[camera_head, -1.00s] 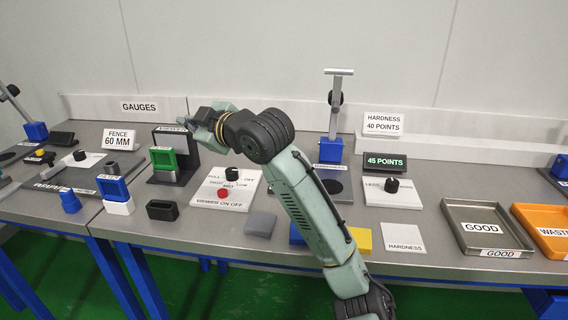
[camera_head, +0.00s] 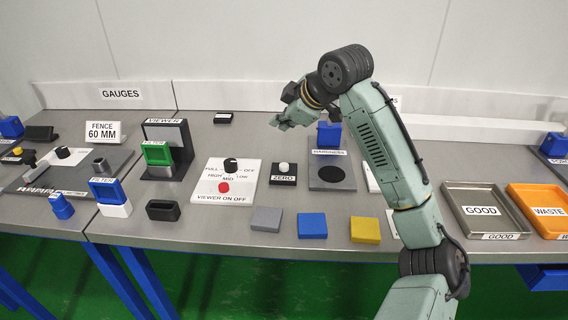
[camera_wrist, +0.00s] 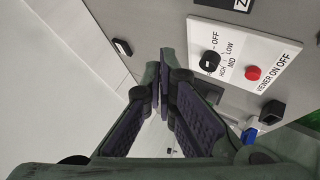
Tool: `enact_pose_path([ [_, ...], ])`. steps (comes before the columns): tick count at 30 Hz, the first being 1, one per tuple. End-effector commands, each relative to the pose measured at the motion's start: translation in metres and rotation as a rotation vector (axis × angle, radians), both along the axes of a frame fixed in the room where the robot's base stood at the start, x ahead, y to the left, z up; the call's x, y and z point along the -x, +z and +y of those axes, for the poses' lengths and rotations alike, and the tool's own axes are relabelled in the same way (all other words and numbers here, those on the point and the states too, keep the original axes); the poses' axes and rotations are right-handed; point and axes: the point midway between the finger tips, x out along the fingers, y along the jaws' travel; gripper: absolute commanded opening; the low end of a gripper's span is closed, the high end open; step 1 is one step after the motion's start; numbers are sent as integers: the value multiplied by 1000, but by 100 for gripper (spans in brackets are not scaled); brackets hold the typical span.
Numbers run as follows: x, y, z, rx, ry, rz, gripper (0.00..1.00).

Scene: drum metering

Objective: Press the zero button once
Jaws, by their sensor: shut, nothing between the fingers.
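The zero button is a pale round cap (camera_head: 284,168) on a small black base labelled ZERO (camera_head: 283,180), on the bench between the white viewer panel and the grey hardness stand. In the wrist view only a corner of the black ZERO label (camera_wrist: 241,5) shows at the top edge, and the button itself is out of that view. My gripper (camera_head: 279,125) is shut and empty, raised above the bench behind the button and apart from it. Its fingers (camera_wrist: 160,85) show close together in the wrist view.
The viewer panel (camera_head: 242,190) with a black knob and a red button (camera_head: 223,187) lies left of the zero button. The hardness stand (camera_head: 344,183) is to its right. Grey, blue (camera_head: 312,226) and yellow blocks lie in front. Trays (camera_head: 450,213) stand at the right.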

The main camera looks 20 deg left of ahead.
Motion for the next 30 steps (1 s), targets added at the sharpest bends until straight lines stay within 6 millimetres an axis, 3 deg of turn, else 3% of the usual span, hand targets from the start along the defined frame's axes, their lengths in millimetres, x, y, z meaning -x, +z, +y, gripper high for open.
enact_pose_path([
  [10, 0, -13, 0, -1, 0, -1, 0],
  [22, 0, -68, 0, -1, -1, 0, 0],
  [30, 0, -88, 1, -2, 0, 0, 0],
])
